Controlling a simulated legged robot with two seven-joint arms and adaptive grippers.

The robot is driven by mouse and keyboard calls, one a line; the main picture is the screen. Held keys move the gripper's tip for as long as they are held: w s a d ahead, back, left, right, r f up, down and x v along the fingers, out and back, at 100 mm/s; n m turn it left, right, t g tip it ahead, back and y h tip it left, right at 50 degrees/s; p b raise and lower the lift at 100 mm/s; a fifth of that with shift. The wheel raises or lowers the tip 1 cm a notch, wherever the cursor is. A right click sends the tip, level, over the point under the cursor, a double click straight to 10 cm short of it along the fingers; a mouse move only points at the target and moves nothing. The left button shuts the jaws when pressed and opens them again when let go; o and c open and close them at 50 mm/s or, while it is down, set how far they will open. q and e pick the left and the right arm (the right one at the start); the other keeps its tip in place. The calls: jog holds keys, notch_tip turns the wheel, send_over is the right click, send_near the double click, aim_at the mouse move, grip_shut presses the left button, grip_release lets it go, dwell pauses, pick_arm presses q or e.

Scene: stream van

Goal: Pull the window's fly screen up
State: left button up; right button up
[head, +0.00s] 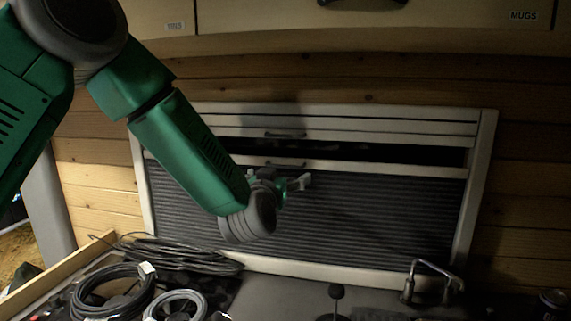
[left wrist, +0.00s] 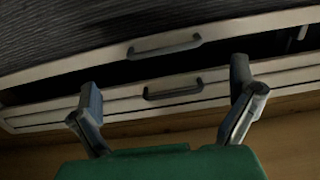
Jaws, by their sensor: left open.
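The window's fly screen (head: 350,215) appears to be the dark pleated sheet that fills most of the pale window frame (head: 480,190) from below. Its pale top bar (head: 400,170) carries a dark handle (head: 285,165), also visible in the left wrist view (left wrist: 165,46). A dark gap separates this bar from a slatted pale blind at the top, which has its own handle (head: 285,134), also in the wrist view (left wrist: 173,90). My left gripper (head: 296,183) is open and empty in front of the screen, just below its handle in the head view. Contact is not visible. My right gripper is out of view.
Coiled black cables (head: 115,290) lie on the counter at lower left. A metal tap-like fitting (head: 430,275) stands at lower right, near a dark can (head: 551,303). Labelled cabinets (head: 440,17) hang above the window.

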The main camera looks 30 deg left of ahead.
aim_at(283, 167)
pick_arm(q)
jog(key=p+x, duration=0.1)
jog(key=x, duration=0.5)
jog(key=shift+a, duration=0.25)
jog(key=shift+w+a+f, duration=0.1)
jog(key=shift+w+a, duration=0.25)
jog(key=shift+w, duration=0.3)
jog(key=shift+d, duration=0.15)
